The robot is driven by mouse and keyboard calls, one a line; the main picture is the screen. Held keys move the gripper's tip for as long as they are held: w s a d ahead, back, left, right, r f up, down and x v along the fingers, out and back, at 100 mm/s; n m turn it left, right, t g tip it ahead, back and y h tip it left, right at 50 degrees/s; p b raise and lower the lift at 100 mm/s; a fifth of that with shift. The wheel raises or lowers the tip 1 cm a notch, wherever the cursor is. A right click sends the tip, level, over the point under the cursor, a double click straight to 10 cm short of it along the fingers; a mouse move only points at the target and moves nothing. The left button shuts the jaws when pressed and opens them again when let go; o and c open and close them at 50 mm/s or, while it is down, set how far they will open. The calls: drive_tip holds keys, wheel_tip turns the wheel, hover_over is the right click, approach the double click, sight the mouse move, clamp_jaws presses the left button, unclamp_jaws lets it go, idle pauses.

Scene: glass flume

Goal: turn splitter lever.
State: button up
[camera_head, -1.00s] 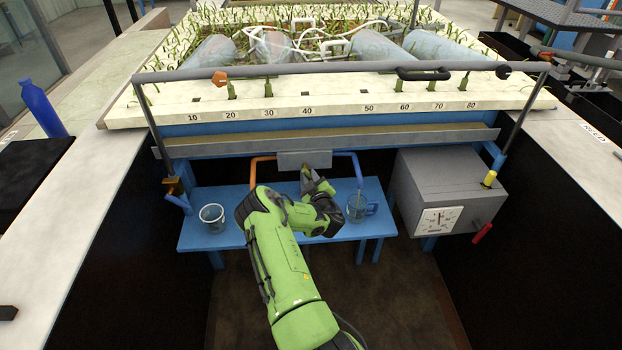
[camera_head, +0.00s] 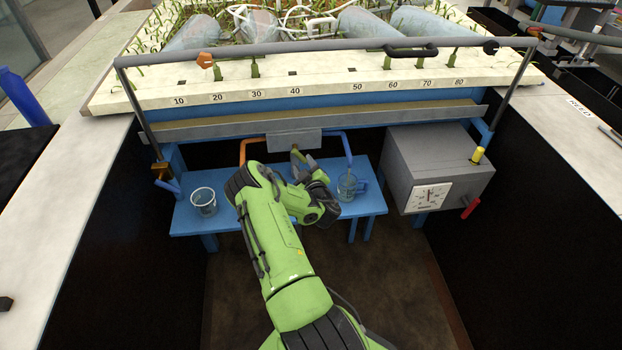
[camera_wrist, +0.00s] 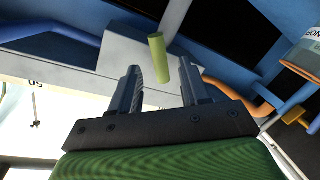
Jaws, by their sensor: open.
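The splitter is a grey box (camera_head: 293,142) under the flume's front edge, with an orange pipe (camera_head: 252,142) at its left and a blue pipe (camera_head: 346,148) at its right. Its short yellow-green lever (camera_head: 297,155) hangs at the box's lower front. In the wrist view the lever (camera_wrist: 159,57) appears between the fingertips, with a gap on each side. My gripper (camera_wrist: 160,75) is open and empty. In the head view my gripper (camera_head: 304,168) is just below the lever, partly hidden by my wrist.
A blue bench (camera_head: 232,214) below carries a clear cup (camera_head: 204,201) at left and a glass mug (camera_head: 348,187) at right. A grey box with a dial (camera_head: 432,197) and a red handle (camera_head: 470,208) stands to the right. A rail (camera_head: 300,47) crosses above.

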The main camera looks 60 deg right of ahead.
drive_tip(key=v, duration=1.1)
drive_tip(key=shift+s+a+p, duration=0.2)
drive_tip(key=shift+s+p, duration=0.1)
drive_tip(key=shift+p, duration=0.05)
